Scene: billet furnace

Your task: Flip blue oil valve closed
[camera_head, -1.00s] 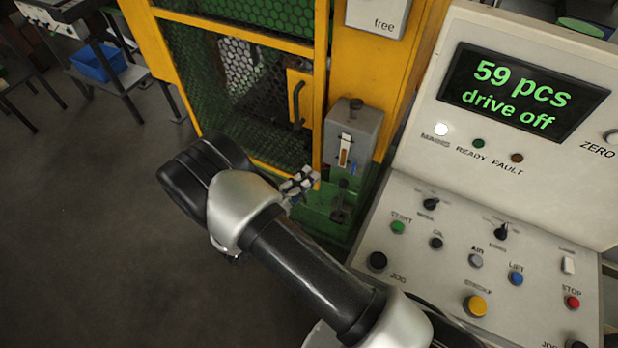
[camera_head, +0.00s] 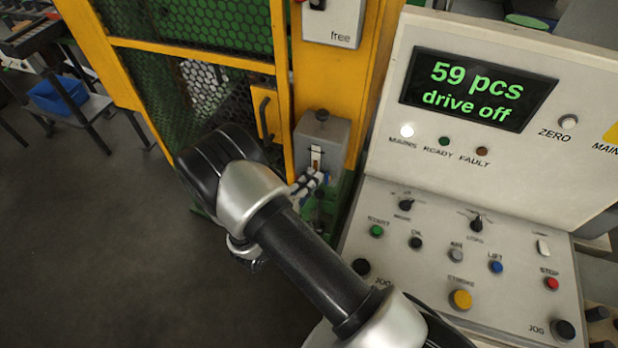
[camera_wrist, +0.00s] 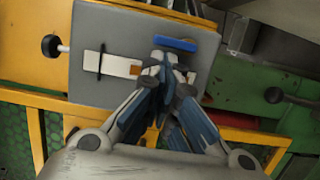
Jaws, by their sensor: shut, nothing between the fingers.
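The blue oil valve handle (camera_wrist: 175,44) is a short blue bar on the face of a grey oil box (camera_wrist: 110,25), just beside the end of its sight glass (camera_wrist: 115,64). My gripper (camera_wrist: 165,66) is shut and empty, with its fingertips close to the blue bar's near side. I cannot tell whether they touch it. In the head view, my gripper (camera_head: 308,183) is at the lower front of the grey box (camera_head: 325,138), and the handle is largely hidden there.
A yellow machine frame with green mesh (camera_head: 195,35) and a door handle (camera_head: 265,118) stands beside the box. A control panel (camera_head: 410,290) with buttons and a lit screen (camera_head: 478,90) is close on the right. Open floor (camera_head: 90,240) lies left.

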